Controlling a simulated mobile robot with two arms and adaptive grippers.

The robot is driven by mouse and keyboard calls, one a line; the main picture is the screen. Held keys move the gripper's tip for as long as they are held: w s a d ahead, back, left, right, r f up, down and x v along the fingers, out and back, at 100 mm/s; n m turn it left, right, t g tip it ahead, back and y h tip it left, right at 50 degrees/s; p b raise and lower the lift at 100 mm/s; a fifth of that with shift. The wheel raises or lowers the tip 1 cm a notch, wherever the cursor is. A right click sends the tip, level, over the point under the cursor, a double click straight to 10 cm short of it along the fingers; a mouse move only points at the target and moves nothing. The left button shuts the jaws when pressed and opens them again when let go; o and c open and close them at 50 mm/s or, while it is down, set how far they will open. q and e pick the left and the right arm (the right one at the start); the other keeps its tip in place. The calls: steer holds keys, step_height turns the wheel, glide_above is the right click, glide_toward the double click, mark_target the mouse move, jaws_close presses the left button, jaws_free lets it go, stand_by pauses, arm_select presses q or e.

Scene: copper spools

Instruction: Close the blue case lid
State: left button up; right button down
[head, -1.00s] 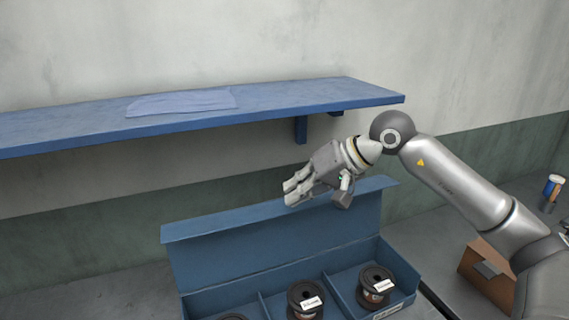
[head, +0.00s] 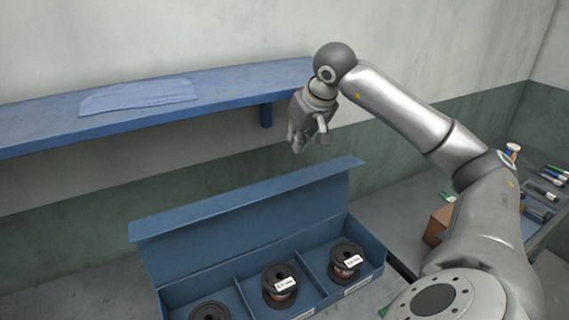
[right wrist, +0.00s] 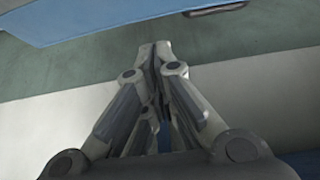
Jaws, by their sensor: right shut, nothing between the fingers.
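The blue case (head: 300,310) stands on the grey table with its lid (head: 250,222) raised upright along the back edge. Copper spools sit in its compartments: one at the right (head: 345,262), one in the middle (head: 280,285) and one at the left (head: 210,311), cut off by the picture's bottom. My right gripper (head: 297,148) points down above and behind the lid's top edge, apart from it, near the wall. Its fingers are together and empty, and they show in the right wrist view (right wrist: 162,52). My left gripper is out of view.
A blue wall shelf (head: 215,110) with a folded blue cloth (head: 138,95) is left of my right gripper. A brown box (head: 438,226) stands right of the case, behind my arm. A tray (head: 540,212) with small items lies at the far right.

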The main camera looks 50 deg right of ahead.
steer(key=p+x, duration=0.2)
steer(key=x, duration=0.9)
